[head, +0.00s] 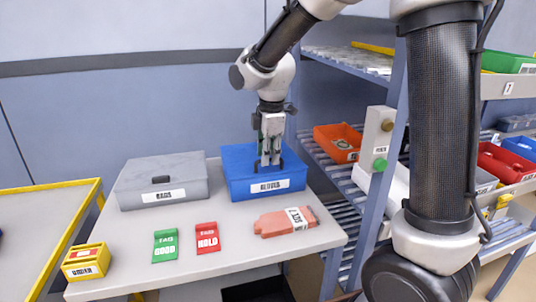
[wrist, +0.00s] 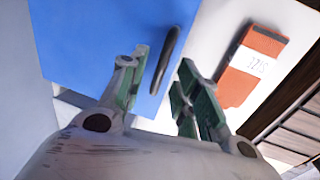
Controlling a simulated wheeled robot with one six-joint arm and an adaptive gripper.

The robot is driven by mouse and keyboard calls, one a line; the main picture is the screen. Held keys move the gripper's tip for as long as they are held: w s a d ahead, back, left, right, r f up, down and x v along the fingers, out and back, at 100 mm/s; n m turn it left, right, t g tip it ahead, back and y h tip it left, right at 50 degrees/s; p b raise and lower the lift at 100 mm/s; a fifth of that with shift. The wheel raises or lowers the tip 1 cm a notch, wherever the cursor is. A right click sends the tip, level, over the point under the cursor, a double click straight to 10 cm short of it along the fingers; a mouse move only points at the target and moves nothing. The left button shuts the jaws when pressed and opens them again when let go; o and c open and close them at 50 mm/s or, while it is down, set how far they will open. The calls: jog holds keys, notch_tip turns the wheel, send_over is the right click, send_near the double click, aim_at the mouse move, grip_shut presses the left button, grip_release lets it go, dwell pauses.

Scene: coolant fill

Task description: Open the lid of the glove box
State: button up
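The blue glove box (head: 239,187), with a white label reading GLOVES (head: 269,186) on its front, stands on the table with its lid shut. Its blue lid (wrist: 100,45) also fills the upper left of the wrist view, with a dark bar handle (wrist: 170,55) near the edge. My gripper (head: 270,163) points down over the lid at the handle. In the wrist view my gripper (wrist: 165,57) has its fingers apart, with the handle showing between them. I cannot tell whether the fingers touch it.
A grey lidded box (head: 137,190) labelled RAGS stands to the left. Green (head: 165,246) and red (head: 207,238) tags, an orange pack (head: 275,224) and a yellow box (head: 86,262) lie in front. A shelf rack (head: 393,180) with bins stands close on the right.

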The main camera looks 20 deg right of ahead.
jog(key=shift+f, duration=0.3)
jog(key=shift+c, duration=0.2)
grip_shut()
jog(key=shift+w+r, duration=0.1)
